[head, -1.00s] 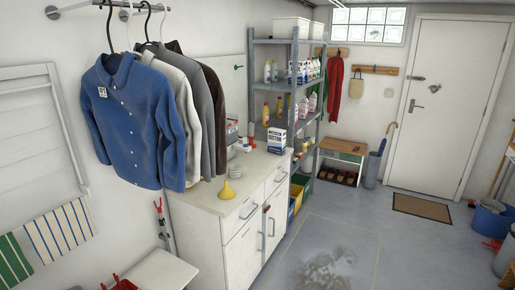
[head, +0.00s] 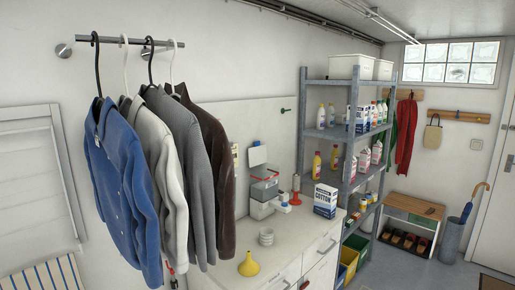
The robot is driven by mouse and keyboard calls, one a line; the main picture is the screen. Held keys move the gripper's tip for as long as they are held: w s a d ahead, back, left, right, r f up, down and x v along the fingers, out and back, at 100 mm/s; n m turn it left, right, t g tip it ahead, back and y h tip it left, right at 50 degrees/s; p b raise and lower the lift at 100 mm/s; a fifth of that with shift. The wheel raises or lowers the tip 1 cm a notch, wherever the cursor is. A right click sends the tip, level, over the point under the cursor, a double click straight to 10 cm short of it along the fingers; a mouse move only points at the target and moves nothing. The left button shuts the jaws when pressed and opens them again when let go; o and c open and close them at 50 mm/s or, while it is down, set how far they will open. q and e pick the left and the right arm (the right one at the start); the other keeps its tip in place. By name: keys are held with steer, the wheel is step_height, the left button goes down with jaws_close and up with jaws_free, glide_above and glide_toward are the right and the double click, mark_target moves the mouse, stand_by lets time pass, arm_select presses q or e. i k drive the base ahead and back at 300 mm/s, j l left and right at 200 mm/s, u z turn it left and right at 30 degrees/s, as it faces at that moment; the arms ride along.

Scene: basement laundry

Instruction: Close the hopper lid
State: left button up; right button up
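A small white appliance with a clear hopper (head: 264,189) stands on the white counter (head: 295,235), near the wall. There is a gap between this panel and the hopper top. A red strip shows near the hopper's upper rim. Neither of my grippers is in view.
Hanging jackets (head: 160,175) on a wall rail are left of the appliance and close to it. A metal shelf rack (head: 345,150) rises at the right.

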mark_target(258, 154)
steer(key=u, duration=0.75)
steer(key=l+u, duration=1.05)
steer(key=k+l+u, duration=0.1)
steer(key=l+u, duration=0.2)
steer(key=l, duration=0.15)
steer(key=k+l+u, duration=0.1)
steer(key=l+u, duration=0.15)
steer(key=l, duration=0.25)
steer(key=k+l, duration=0.15)
steer(key=l, duration=0.2)
steer(key=k+l+u, duration=0.15)
steer(key=l, duration=0.15)
steer(key=k+l, duration=0.15)
steer(key=l, duration=0.2)
steer(key=u, duration=0.05)
